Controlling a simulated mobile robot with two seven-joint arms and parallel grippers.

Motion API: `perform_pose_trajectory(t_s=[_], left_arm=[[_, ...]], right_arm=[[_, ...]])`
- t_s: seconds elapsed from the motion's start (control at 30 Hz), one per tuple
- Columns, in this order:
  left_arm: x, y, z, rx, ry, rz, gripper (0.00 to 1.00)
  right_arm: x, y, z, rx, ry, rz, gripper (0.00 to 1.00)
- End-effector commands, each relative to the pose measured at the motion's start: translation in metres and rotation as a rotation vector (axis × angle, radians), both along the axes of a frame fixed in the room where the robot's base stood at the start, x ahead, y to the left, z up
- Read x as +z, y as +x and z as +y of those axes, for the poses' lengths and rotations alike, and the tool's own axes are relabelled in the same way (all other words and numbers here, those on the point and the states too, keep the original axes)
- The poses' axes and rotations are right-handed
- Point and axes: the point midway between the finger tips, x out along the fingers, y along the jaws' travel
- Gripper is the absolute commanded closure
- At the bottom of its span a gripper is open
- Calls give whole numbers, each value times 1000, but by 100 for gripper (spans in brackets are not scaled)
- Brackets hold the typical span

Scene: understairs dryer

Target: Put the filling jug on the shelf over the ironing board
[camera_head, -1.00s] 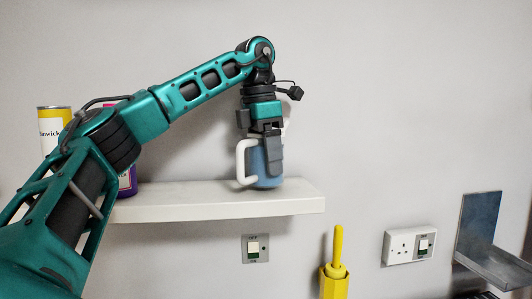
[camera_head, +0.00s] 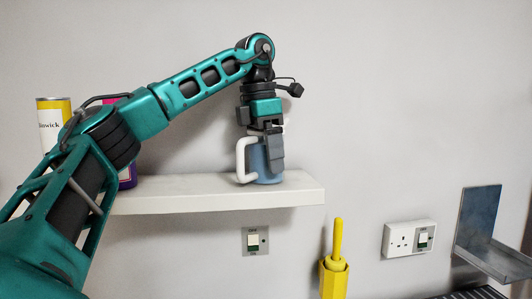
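The filling jug (camera_head: 259,166), blue with a white handle (camera_head: 241,160) on its left, is upright at the right part of the white wall shelf (camera_head: 215,197). Its base is at the shelf top; I cannot tell whether it bears fully on it. My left gripper (camera_head: 268,150) reaches down from above and is shut on the jug, one grey finger lying over its right front side. The finger hides part of the jug's body and rim. My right gripper is not in view. The ironing board cannot be made out.
A yellow-topped can (camera_head: 53,116) and a purple bottle (camera_head: 127,176) stand at the left, partly behind my arm. Below the shelf are a wall switch (camera_head: 255,240), a yellow holder with a handle (camera_head: 334,275) and a socket (camera_head: 409,239). A grey metal bracket (camera_head: 479,232) is at right.

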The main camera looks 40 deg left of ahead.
Motion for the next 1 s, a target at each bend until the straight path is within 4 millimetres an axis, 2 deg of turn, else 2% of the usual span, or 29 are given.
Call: perform_pose_trajectory(t_s=[0.23,0.37,0.47,0.63,1.0], left_arm=[[-1,0,0,0,1,2,0],[5,0,0,0,0,0,0],[19,-1,1,0,0,-1,0],[54,-5,3,4,3,-5,0],[95,-10,5,1,2,1,0]], right_arm=[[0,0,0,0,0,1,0],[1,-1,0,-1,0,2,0],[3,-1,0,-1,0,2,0],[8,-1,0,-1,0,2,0],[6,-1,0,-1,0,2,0]])
